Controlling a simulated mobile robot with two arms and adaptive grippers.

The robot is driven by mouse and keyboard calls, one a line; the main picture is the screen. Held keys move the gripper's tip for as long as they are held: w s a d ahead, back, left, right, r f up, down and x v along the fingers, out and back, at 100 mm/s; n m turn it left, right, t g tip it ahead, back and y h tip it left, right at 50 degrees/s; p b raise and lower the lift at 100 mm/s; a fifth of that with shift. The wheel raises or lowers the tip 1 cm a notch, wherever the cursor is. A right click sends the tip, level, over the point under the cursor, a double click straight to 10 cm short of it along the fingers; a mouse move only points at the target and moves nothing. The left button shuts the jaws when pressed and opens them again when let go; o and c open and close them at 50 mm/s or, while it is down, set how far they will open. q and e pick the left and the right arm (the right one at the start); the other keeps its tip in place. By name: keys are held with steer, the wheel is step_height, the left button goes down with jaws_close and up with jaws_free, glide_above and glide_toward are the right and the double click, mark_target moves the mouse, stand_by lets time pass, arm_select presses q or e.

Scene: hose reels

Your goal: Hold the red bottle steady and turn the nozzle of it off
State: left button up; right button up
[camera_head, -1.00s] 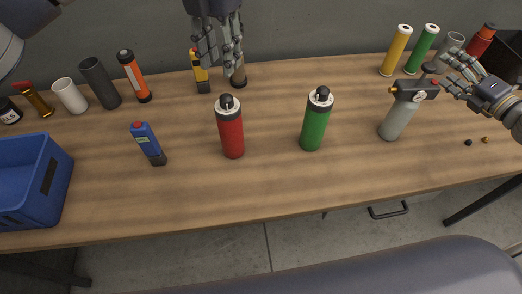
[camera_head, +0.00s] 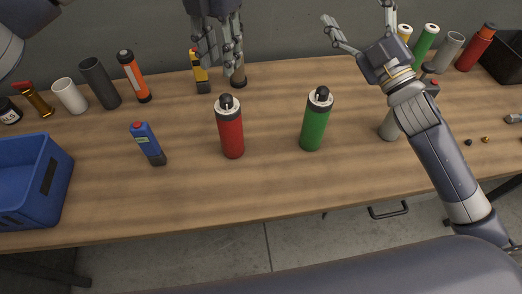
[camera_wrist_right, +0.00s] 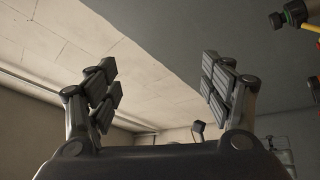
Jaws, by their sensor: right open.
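The red bottle (camera_head: 231,137) stands upright near the middle of the table, with a light collar and a black nozzle (camera_head: 227,101) on top. My left gripper (camera_head: 220,66) hangs fingers-down behind and above the bottle, apart from it. Its fingers are spread, and no held object shows between them. My right gripper (camera_head: 358,16) is raised at the back right, open and empty, well away from the red bottle. Its two spread fingers also show in the right wrist view (camera_wrist_right: 160,82), against the wall and ceiling.
A green bottle (camera_head: 314,130) stands to the right of the red one, and a small blue device (camera_head: 148,144) to its left. A grey bottle (camera_head: 389,127) is partly hidden by my right arm. A blue crate (camera_head: 58,190) sits at the left. The front strip of the table is clear.

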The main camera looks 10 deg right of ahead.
steer(key=s+a+f+g+y, duration=0.1)
steer(key=s+a+f+g, duration=0.2)
steer(key=a+f, duration=0.4)
steer(key=s+a+f+g+y, duration=0.2)
steer(key=s+a+f, duration=0.2)
steer(key=a+f, duration=0.3)
steer(key=m+g, duration=0.1)
steer(key=m, duration=0.7)
glide_toward(238, 132)
steer(key=x, duration=0.2)
steer(key=shift+m+h, duration=0.3)
steer(key=shift+h, duration=0.1)
steer(key=x, duration=1)
steer(key=shift+w+a+r, duration=0.15)
steer(key=shift+a, duration=0.15)
